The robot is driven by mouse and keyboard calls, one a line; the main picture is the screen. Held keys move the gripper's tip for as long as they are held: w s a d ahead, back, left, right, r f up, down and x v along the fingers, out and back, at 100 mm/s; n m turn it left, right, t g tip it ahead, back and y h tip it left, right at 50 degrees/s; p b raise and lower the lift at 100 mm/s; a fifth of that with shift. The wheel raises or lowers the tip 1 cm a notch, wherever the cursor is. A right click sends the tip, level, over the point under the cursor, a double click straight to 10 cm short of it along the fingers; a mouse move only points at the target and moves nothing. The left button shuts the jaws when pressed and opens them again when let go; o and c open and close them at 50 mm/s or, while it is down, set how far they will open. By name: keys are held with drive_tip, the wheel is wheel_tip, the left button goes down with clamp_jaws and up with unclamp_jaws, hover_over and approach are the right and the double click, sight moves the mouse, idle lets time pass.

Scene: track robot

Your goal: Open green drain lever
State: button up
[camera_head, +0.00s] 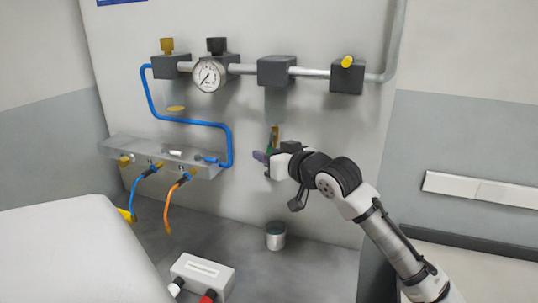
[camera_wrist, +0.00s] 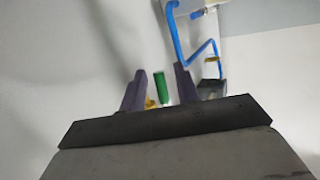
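The green drain lever (camera_wrist: 163,88) shows in the wrist view as a short green bar between the two purple fingers of my gripper (camera_wrist: 160,70). The fingers are open, with a gap visible on each side of the lever; I see no contact. In the head view my gripper (camera_head: 264,158) is at the wall panel, just below the middle block of the pipe. Only a sliver of the green lever (camera_head: 269,149) shows there, beside a brass fitting (camera_head: 275,132). My fingers and wrist partly hide it.
A pipe with a gauge (camera_head: 209,76) and a yellow knob (camera_head: 347,62) runs above. A blue tube (camera_head: 185,121) and a metal shelf (camera_head: 130,146) are to the left. A metal cup (camera_head: 275,237) stands below on the floor surface, near a white box (camera_head: 203,275).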

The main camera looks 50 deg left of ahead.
drive_tip(key=d+r+b, duration=0.2)
drive_tip(key=d+b, duration=0.2)
drive_tip(key=d, duration=0.9)
drive_tip(key=shift+s+d+b, duration=0.3)
drive_tip(key=shift+s+b, duration=0.1)
drive_tip(key=shift+s, duration=0.05)
